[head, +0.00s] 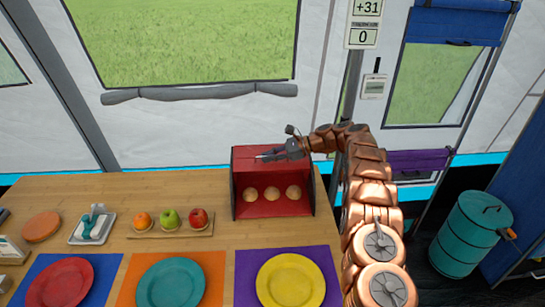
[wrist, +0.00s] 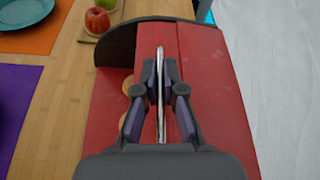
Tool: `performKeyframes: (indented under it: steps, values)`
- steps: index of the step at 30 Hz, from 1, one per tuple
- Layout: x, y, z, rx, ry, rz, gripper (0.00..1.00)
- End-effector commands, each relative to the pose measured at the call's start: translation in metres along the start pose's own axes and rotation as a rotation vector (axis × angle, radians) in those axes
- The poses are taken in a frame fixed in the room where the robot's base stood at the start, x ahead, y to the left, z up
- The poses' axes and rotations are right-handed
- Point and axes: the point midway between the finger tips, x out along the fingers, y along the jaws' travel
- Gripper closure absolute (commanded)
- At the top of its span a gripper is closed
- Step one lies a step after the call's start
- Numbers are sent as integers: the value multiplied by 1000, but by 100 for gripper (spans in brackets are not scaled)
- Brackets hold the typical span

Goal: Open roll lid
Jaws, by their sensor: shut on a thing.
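The red roll-lid box (head: 240,205) stands at the back right of the wooden table. Its front is open, and three round buns (head: 271,193) show inside. My gripper (head: 270,156) is at the upper part of the box, reaching in from the right. In the wrist view, my gripper (wrist: 160,70) is shut on a thin silvery handle (wrist: 160,110) that runs between its fingers, above the red lid (wrist: 205,90). The dark curved side wall (wrist: 117,45) of the box shows there too. The buns are mostly hidden in the wrist view.
A wooden board (head: 150,229) with an orange, a green apple and a red apple lies left of the box. Plates on coloured mats, including a yellow plate (head: 291,280), lie in front. A teal container (head: 468,235) stands at the right.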

Motion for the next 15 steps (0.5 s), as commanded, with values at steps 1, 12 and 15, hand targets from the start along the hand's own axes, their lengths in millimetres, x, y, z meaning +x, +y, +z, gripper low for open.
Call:
performKeyframes:
  steps: [1,12,15]
  values:
    - [0,0,-1,1,2,0,100]
    - [0,0,-1,1,2,0,80]
    - [0,0,-1,0,2,0,70]
